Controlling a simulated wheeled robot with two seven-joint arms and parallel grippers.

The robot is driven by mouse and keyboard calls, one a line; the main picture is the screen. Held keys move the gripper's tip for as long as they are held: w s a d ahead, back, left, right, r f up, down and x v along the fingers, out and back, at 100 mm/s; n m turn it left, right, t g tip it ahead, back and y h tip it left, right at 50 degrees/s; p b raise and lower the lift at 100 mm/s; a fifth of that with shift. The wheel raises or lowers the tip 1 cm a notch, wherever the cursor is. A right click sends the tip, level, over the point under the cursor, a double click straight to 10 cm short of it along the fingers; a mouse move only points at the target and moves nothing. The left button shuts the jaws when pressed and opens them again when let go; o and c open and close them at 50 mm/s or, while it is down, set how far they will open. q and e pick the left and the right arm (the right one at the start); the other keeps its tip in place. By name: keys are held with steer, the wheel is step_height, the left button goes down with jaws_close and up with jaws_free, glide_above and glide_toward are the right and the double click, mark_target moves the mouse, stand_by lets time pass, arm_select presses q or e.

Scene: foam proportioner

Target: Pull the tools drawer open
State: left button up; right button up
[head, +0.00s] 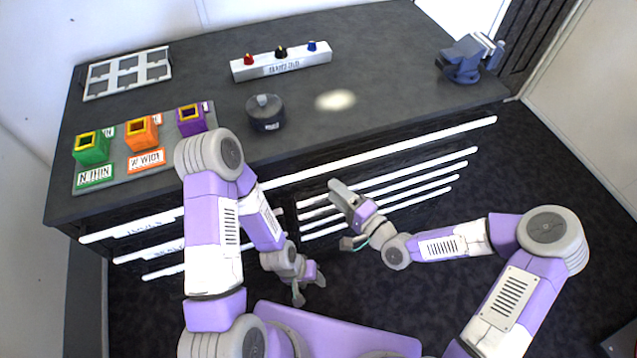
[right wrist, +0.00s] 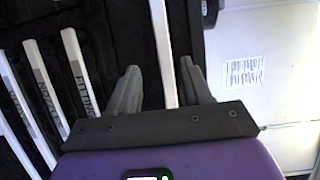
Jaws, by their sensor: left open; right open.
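The dark bench has drawer fronts with long white bar handles, a long top one (head: 380,150) and several shorter ones below it (head: 420,183). No drawer visibly stands out. My right gripper (head: 342,216) is open in front of the right-hand drawers. In the right wrist view its fingers (right wrist: 160,75) are spread on either side of a white bar handle (right wrist: 162,40); I cannot tell whether they touch it. My left gripper (head: 308,290) is open and empty, low in front of the bench.
On the bench top are a white frame (head: 126,72), green (head: 91,148), orange (head: 141,134) and purple (head: 191,120) blocks, a dark round canister (head: 265,112), a white knob bar (head: 282,62) and a blue vise (head: 463,60). Dark floor (head: 400,290) lies in front.

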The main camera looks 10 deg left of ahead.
mark_target(316, 173)
steer(key=x, duration=0.3)
steer(key=b+x, duration=0.1)
steer(key=x, duration=0.3)
steer(key=shift+w+a+r, duration=0.15)
steer(key=shift+a+r, duration=0.1)
steer(key=shift+a, duration=0.05)
jaws_close()
